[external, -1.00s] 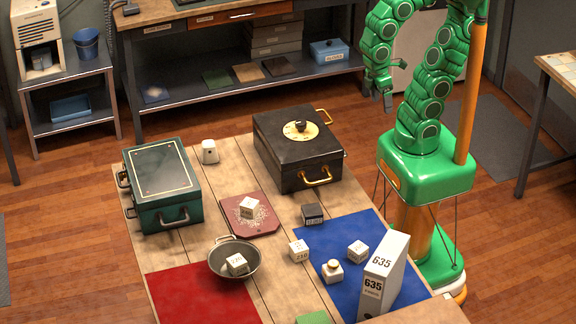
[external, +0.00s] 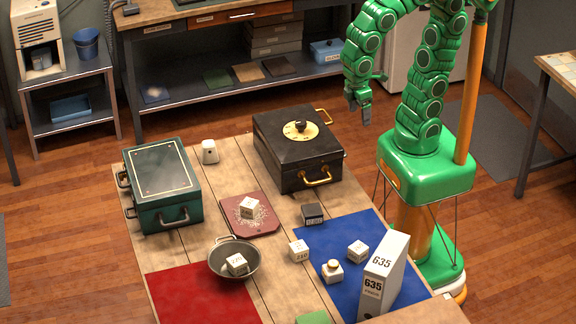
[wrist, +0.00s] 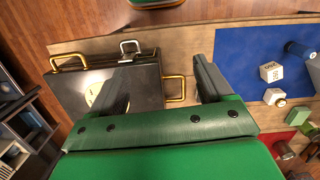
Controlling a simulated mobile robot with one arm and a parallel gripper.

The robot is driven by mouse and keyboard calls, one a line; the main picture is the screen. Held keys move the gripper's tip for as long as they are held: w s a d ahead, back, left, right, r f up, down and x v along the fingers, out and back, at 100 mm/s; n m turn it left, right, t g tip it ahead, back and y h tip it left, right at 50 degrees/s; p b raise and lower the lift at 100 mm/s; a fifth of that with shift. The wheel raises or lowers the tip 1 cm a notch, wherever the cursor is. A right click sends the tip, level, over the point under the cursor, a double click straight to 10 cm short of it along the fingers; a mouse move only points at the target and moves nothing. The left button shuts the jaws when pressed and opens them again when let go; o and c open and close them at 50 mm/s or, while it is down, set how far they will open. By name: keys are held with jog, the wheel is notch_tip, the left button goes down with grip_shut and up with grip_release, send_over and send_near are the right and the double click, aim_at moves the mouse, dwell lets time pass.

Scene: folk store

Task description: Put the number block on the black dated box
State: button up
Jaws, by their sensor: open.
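Several white number blocks show in the external view: one on the bare table (external: 298,250), one on the blue mat (external: 358,251), one on the dark red board (external: 250,208) and one in the pan (external: 237,264). A small black box with a pale date label (external: 312,214) sits on the table above the blue mat; I cannot pick it out in the wrist view. My gripper (external: 360,106) is open and empty, high beyond the table's far right corner. In the wrist view its spread fingers (wrist: 163,68) show, with a number block (wrist: 271,72) at right.
A large black case with brass handles and a dial (external: 298,158) stands at the table's far right. A green case (external: 162,190) stands left. A tall white 635 binder (external: 383,275) and a white knobbed jar (external: 332,271) stand on the blue mat (external: 345,230).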

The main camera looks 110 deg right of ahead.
jog(key=w+a+f, duration=0.2)
jog(key=w+a, duration=0.3)
jog(key=n+t, duration=0.1)
jog(key=n, duration=0.3)
send_over(359, 247)
notch_tip(359, 247, down, 15)
jog(key=shift+r, duration=0.1)
jog(key=shift+a+f, duration=0.1)
jog(key=shift+f, duration=3.85)
jog(key=shift+c, duration=0.2)
jog(key=c, duration=1.1)
